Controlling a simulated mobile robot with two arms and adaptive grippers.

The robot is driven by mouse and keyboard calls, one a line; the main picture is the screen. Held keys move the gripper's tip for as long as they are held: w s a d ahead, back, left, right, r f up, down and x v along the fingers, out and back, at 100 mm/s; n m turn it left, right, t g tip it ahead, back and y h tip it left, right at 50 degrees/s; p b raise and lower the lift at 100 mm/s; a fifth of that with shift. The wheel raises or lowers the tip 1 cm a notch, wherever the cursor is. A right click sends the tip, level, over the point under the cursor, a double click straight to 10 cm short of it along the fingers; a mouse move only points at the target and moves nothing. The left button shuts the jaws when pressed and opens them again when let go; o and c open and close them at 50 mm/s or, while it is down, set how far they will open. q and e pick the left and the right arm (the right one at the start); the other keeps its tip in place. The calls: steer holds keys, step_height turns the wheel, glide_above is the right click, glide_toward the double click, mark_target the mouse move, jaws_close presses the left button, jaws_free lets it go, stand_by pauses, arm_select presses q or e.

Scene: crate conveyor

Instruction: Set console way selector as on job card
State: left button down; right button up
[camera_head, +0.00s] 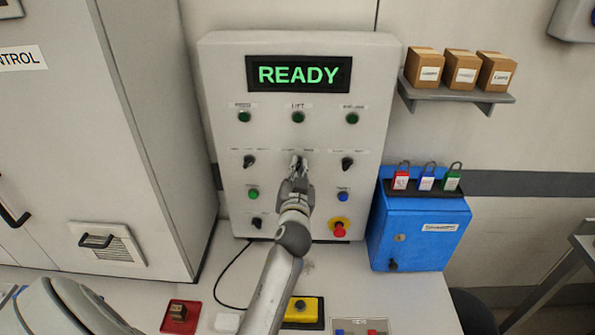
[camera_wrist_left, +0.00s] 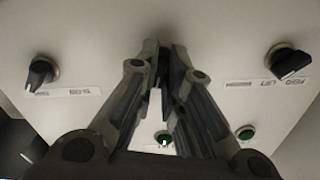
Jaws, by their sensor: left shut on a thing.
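The grey console (camera_head: 225,110) stands against the wall, with a screen (camera_head: 299,74) reading READY in green. A middle row holds black selectors; the left one (camera_head: 249,161) and the right one (camera_head: 348,163) show clearly, and another (camera_head: 256,222) sits lower left. My left gripper (camera_head: 299,163) is at the middle selector of that row, shut on it. In the left wrist view its two fingers (camera_wrist_left: 165,65) close around the dark selector, mostly hidden between them, so its pointing is unclear. Neighbouring selectors flank it there. I see no readable job card. My right gripper is out of view.
A red stop button (camera_head: 339,230) is lower right on the console. A blue box (camera_head: 419,235) with red, blue and green padlocks stands to the right. A shelf (camera_head: 460,95) holds three small boxes. Red and yellow button units (camera_head: 181,315) (camera_head: 303,310) are on the desk.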

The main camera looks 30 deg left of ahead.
mark_target(298, 127)
arm_select(q)
steer(key=m, duration=0.5)
steer(key=shift+r+m+p, duration=0.15)
steer(key=shift+m+p, duration=0.15)
stand_by(0.4)
steer(key=c, duration=1.5)
jaws_free()
steer(key=shift+c, duration=0.2)
step_height(298, 127, up, 10)
steer(key=shift+s+a, duration=0.1)
steer(key=shift+s, duration=0.05)
steer(key=shift+w, duration=0.2)
